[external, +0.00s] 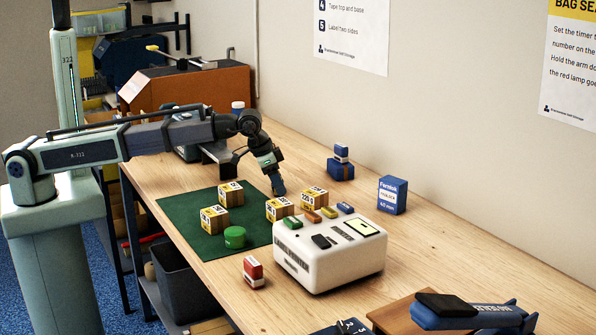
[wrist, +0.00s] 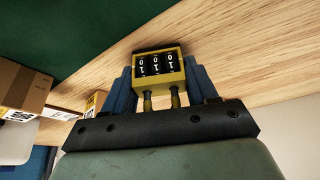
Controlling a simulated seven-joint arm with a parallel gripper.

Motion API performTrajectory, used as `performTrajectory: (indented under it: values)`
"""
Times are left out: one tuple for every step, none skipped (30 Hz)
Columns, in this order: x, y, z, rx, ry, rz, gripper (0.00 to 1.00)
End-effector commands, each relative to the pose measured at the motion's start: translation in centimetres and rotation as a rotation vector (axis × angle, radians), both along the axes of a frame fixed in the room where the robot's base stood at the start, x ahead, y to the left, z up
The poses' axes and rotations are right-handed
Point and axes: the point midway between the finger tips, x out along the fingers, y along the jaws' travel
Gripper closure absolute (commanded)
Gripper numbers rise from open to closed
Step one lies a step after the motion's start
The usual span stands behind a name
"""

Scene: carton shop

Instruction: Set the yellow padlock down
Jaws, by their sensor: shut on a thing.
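The yellow padlock (wrist: 158,68) is a small block with a row of black number dials, seen in the wrist view. My gripper (wrist: 160,84) is shut on it, with a blue finger on either side. Its shackle points back toward my gripper's palm. In the external view my gripper (external: 278,188) points down near the right back edge of the green mat (external: 190,215). The padlock cannot be made out there. Whether it touches the surface below is not clear.
Several cartons with yellow bands, one of them (external: 214,218), and a green round tin (external: 235,237) stand close by. A white machine (external: 330,262) stands in front of my gripper. A blue box (external: 392,194) is to the right. Bare wooden table (external: 300,165) lies behind the mat.

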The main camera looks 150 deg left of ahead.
Motion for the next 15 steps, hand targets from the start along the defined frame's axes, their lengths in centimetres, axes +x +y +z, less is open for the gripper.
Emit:
performTrajectory:
  values:
    - [0.01, 0.03, 0.05, 0.002, -0.001, 0.0, 0.86]
    - [0.01, 0.03, 0.07, 0.002, -0.001, 0.0, 0.86]
    - [0.02, 0.04, 0.07, 0.002, -0.001, 0.0, 0.86]
    - [0.02, 0.04, 0.08, 0.002, -0.001, 0.0, 0.86]
    - [0.01, 0.04, 0.09, 0.002, -0.001, 0.0, 0.86]
    - [0.02, 0.04, 0.07, 0.002, -0.001, 0.0, 0.86]
    - [0.02, 0.04, 0.03, 0.002, -0.001, 0.0, 0.86]
    - [0.01, 0.03, -0.04, 0.002, -0.001, 0.0, 0.86]
    - [0.01, 0.03, -0.14, 0.001, 0.0, 0.0, 0.86]
    - [0.01, 0.03, -0.21, 0.001, 0.0, 0.0, 0.86]
    - [0.01, 0.03, -0.23, 0.001, 0.0, 0.0, 0.41]
    - [0.01, 0.03, -0.2, 0.001, 0.0, 0.0, 0.37]
    - [0.01, 0.03, -0.2, 0.001, 0.0, 0.0, 0.34]
    - [0.01, 0.03, -0.2, 0.001, 0.0, 0.0, 0.31]
    - [0.01, 0.03, -0.2, 0.001, 0.0, 0.0, 0.27]
